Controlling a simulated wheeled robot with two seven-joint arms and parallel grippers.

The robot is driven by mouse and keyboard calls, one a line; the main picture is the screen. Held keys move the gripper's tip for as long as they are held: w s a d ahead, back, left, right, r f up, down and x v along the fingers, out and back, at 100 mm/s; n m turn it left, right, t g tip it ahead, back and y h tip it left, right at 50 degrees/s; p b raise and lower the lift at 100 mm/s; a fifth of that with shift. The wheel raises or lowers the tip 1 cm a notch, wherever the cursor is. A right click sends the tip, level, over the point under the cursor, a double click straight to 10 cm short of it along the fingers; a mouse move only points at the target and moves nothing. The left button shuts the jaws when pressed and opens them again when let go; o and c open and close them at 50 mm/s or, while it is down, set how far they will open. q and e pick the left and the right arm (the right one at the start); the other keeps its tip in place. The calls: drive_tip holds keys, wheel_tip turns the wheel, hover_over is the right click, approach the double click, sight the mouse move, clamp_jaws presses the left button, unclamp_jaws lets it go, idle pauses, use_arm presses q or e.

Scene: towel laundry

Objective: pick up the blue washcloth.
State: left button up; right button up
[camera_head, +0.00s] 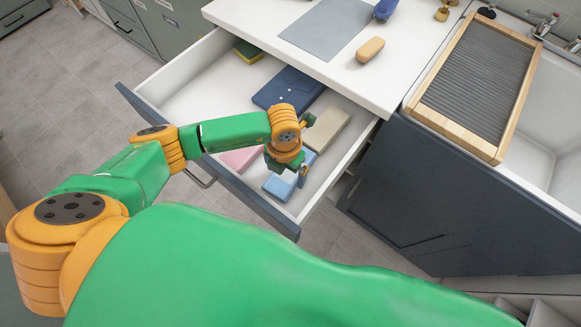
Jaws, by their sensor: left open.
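The light blue washcloth (278,187) lies folded in the open drawer, near its front right corner. My left gripper (291,168) is over the drawer, right at the washcloth in the picture, and hides part of it. The gripper is open with nothing visible between its fingers. I cannot tell whether it touches the cloth. My right gripper is not in view.
The white drawer (184,92) also holds a pink cloth (240,158), a dark blue folded cloth (287,88), a beige cloth (328,130) and a green and yellow item (247,51). The counter (385,80) overhangs the drawer's back; a wood-framed washboard (477,85) is at the right.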

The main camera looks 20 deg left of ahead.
use_arm(q)
drive_tip(key=shift+w+f, duration=0.1)
drive_tip(key=shift+f, duration=0.65)
drive_tip(key=shift+r, duration=0.1)
drive_tip(key=c, duration=1.1)
